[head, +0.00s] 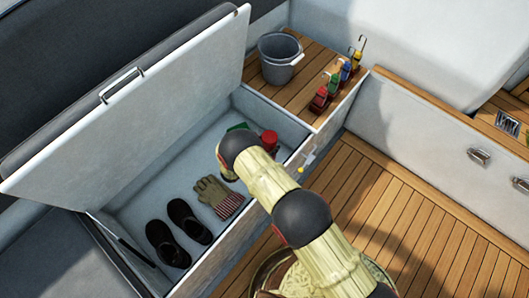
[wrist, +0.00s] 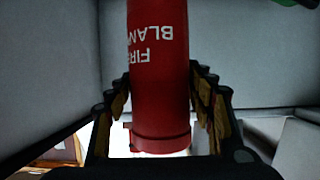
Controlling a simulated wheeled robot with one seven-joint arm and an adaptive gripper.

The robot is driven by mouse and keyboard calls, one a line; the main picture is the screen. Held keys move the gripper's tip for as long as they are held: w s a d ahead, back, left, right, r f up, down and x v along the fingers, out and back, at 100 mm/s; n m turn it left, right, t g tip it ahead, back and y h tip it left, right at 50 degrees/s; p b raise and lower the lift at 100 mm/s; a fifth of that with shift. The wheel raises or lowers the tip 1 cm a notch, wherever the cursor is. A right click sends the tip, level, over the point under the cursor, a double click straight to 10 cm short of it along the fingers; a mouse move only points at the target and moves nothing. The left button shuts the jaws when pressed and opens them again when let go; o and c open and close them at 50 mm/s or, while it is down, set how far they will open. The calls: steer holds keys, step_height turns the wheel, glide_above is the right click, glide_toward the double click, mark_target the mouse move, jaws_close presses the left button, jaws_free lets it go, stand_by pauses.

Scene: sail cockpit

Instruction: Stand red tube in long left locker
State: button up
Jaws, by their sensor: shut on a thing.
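The red tube (wrist: 158,50), with white lettering upside down in the wrist view, is between the fingers of my gripper (wrist: 163,88), which is shut on it. In the head view a red piece, apparently the tube (head: 269,138), shows just right of my arm, over the far right end of the open locker (head: 140,205). My arm hides my gripper and most of the tube there. I cannot tell whether the tube touches the locker floor or how far it tilts. Pale locker walls surround it in the wrist view.
Dark shoes (head: 188,220) and a work glove (head: 212,191) lie on the locker floor. A green item (head: 238,127) is near the tube. The raised lid (head: 150,110) stands behind. A bucket (head: 281,58) and several coloured items (head: 320,98) stand on the wooden ledge.

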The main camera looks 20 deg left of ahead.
steer(key=shift+f+b, duration=1)
steer(key=shift+f, duration=1.9)
steer(key=o, duration=1.4)
steer(key=shift+o, duration=0.9)
steer(key=shift+s+a+r, duration=0.2)
steer(key=shift+s+r, duration=0.1)
steer(key=p+v, duration=0.3)
steer(key=v, duration=0.8)
steer(key=shift+s+p, duration=0.15)
steer(key=shift+p, duration=0.2)
